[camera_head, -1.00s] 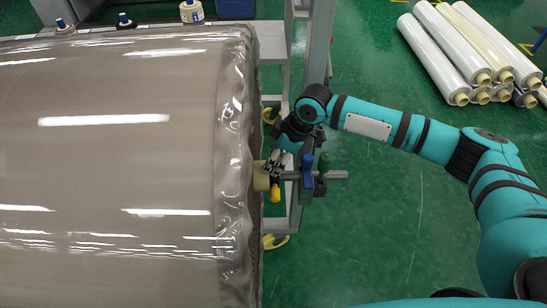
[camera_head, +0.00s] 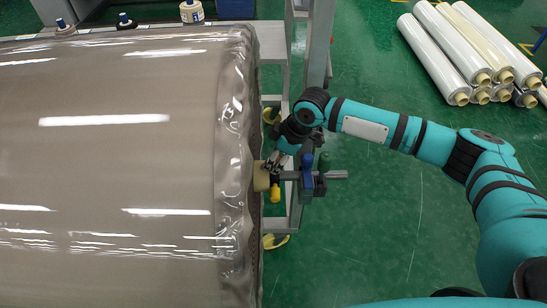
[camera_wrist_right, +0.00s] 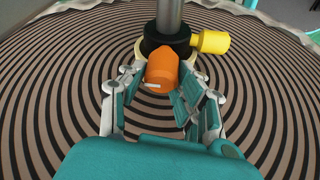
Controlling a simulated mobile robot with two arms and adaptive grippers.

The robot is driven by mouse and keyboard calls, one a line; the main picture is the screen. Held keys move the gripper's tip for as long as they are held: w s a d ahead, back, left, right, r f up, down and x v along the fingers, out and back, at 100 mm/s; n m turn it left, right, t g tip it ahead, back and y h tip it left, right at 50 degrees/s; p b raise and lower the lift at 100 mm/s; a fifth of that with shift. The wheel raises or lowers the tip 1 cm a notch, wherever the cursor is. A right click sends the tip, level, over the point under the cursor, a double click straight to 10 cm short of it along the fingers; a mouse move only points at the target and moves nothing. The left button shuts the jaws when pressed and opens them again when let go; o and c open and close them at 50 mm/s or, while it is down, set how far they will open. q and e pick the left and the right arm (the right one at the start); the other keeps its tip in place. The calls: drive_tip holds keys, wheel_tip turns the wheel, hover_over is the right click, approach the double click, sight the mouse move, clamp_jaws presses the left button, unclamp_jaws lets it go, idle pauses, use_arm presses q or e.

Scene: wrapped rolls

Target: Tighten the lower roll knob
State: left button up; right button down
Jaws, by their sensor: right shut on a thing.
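The large plastic-wrapped roll (camera_head: 110,165) fills the left of the head view. A metal shaft (camera_head: 336,174) sticks out of its right end, with a collar at the roll face. My right gripper (camera_head: 276,162) is at this collar, partly hidden by its own wrist. In the right wrist view, the fingers (camera_wrist_right: 165,88) are closed around an orange knob (camera_wrist_right: 162,66) beside the black collar (camera_wrist_right: 165,44) of the shaft (camera_wrist_right: 169,15). A yellow knob (camera_wrist_right: 211,42) sticks out to the right of the collar; it also shows in the head view (camera_head: 275,194). My left gripper is out of view.
A grey metal frame (camera_head: 318,45) rises behind. Stacked wrapped rolls (camera_head: 458,55) lie at the upper right. The green floor between is clear.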

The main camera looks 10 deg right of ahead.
drive_tip(key=shift+r+m+p, duration=0.15)
drive_tip(key=shift+m+p, duration=0.25)
drive_tip(key=shift+p, duration=0.2)
drive_tip(key=m+t+h+p, duration=0.1)
drive_tip(key=m+p, duration=0.3)
drive_tip(key=p, duration=0.2)
drive_tip(key=m+t+h+p, duration=0.1)
drive_tip(key=m+p, duration=0.3)
drive_tip(key=p, duration=0.1)
drive_tip(key=shift+r+p, duration=0.1)
drive_tip(key=shift+p, duration=0.3)
drive_tip(key=shift+w+d+m+t+h+p, duration=0.1)
drive_tip(key=shift+m+t+h+p, duration=0.5)
drive_tip(key=shift+m+p, duration=1.05)
drive_tip(key=shift+f+m+h, duration=0.25)
drive_tip(key=shift+m+h, duration=0.05)
drive_tip(key=shift+m, duration=0.05)
drive_tip(key=c, duration=0.9)
unclamp_jaws()
drive_tip(key=shift+c, duration=0.2)
drive_tip(key=shift+g, duration=0.3)
drive_tip(key=v, duration=1.2)
